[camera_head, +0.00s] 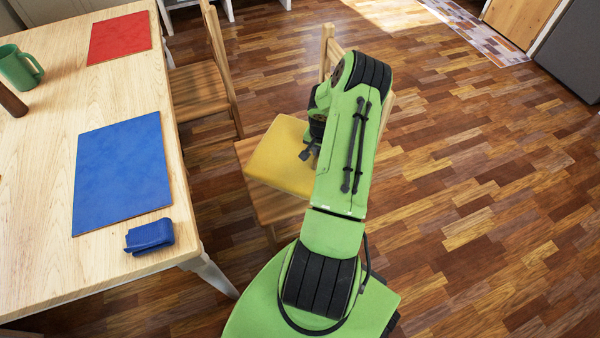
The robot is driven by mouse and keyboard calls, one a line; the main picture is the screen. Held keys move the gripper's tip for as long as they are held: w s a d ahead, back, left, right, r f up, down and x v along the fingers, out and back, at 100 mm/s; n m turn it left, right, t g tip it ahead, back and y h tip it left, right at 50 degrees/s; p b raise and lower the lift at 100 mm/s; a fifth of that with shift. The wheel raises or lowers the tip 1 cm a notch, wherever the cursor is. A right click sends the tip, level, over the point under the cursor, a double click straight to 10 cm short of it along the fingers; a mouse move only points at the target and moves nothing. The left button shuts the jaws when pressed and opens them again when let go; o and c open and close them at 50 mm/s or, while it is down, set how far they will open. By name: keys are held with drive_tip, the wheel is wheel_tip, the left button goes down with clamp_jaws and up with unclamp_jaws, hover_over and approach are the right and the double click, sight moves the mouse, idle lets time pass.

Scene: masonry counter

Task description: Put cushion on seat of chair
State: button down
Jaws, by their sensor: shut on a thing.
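A yellow square cushion (277,160) is over the wooden seat of the near chair (263,203), set at an angle to it. Its right part is hidden behind my green arm. Whether it touches the seat or is held just above it, I cannot tell. My gripper (306,154) is at the cushion's right side, shut on it; the fingertips are mostly hidden by the arm. The chair's backrest (327,50) shows partly behind the arm.
A wooden table (50,170) at left holds a blue mat (122,170), a red mat (119,37), a folded blue cloth (149,236) and a green mug (18,66). A second chair (198,90) stands farther back. The floor at right is clear.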

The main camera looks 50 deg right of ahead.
wheel_tip(320, 180, down, 10)
drive_tip(key=b, duration=0.2)
drive_tip(key=shift+d+r+b, duration=0.1)
drive_tip(key=shift+r+b, duration=0.15)
drive_tip(key=shift+b, duration=0.15)
drive_tip(key=shift+r, duration=0.15)
drive_tip(key=c, duration=1.1)
unclamp_jaws()
drive_tip(key=r+p, duration=0.1)
drive_tip(key=r, duration=0.3)
drive_tip(key=s+a+r+p, duration=0.1)
drive_tip(key=r, duration=0.3)
drive_tip(key=a+r+p, duration=0.1)
drive_tip(key=r+p, duration=0.1)
drive_tip(key=r, duration=0.1)
drive_tip(key=shift+s+r, duration=0.15)
drive_tip(key=shift+r, duration=0.25)
